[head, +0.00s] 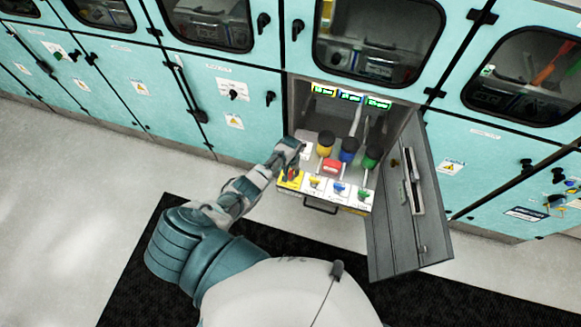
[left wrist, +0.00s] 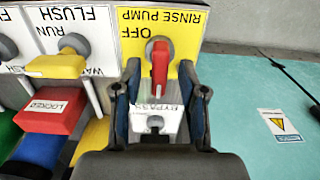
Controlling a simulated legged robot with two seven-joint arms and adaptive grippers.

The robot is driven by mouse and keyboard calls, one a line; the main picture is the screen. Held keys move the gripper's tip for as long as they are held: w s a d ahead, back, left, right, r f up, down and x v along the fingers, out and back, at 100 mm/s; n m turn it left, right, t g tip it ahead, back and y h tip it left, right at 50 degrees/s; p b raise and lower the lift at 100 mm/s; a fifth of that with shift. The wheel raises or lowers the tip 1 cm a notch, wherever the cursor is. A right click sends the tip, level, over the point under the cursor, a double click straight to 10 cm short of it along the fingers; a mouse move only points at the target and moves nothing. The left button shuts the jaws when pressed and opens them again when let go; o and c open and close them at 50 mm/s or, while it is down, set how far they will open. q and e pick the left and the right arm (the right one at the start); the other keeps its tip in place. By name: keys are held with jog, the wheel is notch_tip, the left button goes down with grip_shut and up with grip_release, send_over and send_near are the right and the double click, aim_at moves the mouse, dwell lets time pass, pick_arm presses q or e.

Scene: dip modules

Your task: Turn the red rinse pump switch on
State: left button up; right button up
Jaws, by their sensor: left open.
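The red rinse pump switch (left wrist: 160,62) stands on a yellow panel (left wrist: 128,38) marked RINSE PUMP and OFF, whose text is upside down in the left wrist view. Its red lever extends from a round grey base toward my gripper. My left gripper (left wrist: 160,76) is open, with one finger on each side of the lever; I cannot tell whether either finger touches it. In the head view, my left gripper (head: 289,157) is over the left end of the open drawer, close to the red switch (head: 292,175) and its yellow panel (head: 285,184). My right gripper is not in view.
Yellow (head: 325,143), blue (head: 348,149) and green (head: 372,156) handles stand behind a red LOCKED block (head: 332,167). An open grey door (head: 408,210) bounds the right side. Teal cabinets surround the opening. A white BYPASS label (left wrist: 172,118) lies between the gripper fingers.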

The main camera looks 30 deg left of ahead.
aim_at(290, 172)
pick_arm(q)
notch_tip(290, 172, up, 12)
jog(key=shift+f, duration=0.25)
jog(key=shift+f, duration=0.15)
dwell(0.4)
